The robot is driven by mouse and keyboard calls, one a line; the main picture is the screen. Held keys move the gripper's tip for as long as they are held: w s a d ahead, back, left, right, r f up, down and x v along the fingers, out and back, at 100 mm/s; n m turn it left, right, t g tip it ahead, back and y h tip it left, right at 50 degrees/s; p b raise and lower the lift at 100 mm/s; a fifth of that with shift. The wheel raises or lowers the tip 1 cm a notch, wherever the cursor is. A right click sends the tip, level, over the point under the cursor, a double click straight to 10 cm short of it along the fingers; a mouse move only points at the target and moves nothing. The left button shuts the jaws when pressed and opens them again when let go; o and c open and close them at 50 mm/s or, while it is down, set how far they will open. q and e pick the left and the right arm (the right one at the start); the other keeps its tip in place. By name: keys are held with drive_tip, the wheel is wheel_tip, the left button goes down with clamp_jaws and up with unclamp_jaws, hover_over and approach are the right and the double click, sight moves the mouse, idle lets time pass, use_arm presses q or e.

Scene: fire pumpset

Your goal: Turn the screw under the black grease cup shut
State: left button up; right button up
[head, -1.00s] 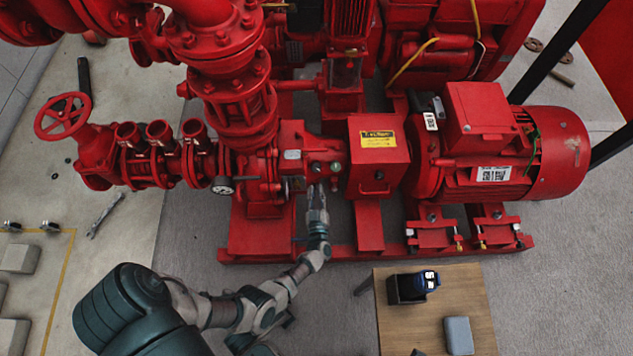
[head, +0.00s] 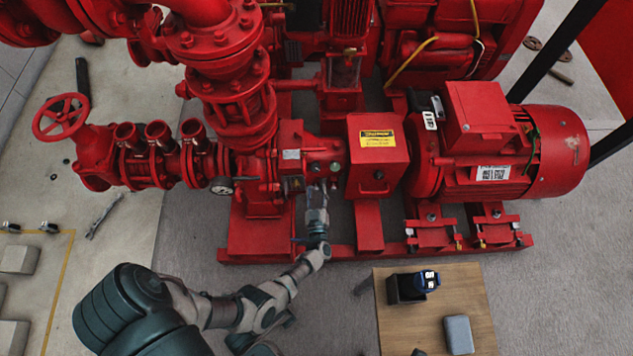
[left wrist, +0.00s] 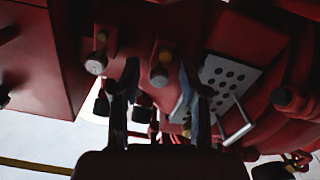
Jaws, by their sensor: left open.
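My left gripper (head: 317,192) is open, in front of the red pump's bearing housing (head: 321,150), just below two small round fittings. In the left wrist view its two dark fingers (left wrist: 160,88) point up at the housing, apart from each other. A grey-capped fitting with a brass-coloured part (left wrist: 160,72) shows between the fingertips. A similar fitting (left wrist: 96,65) is to the left. Small black parts (left wrist: 143,100) show behind and beside the left finger. I cannot tell which part is the black grease cup, nor make out its screw or any contact. My right gripper is not in view.
The coupling guard box (head: 378,165) stands right of my gripper, and the motor (head: 520,155) is farther right. A pressure gauge (head: 222,186) is to the left. The red base frame (head: 345,252) runs below. A wooden table (head: 420,325) with a black box stands at the front.

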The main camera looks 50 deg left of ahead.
use_arm(q)
drive_tip(key=v, duration=0.7)
drive_tip(key=shift+s+d, duration=0.2)
drive_tip(key=shift+f, duration=0.1)
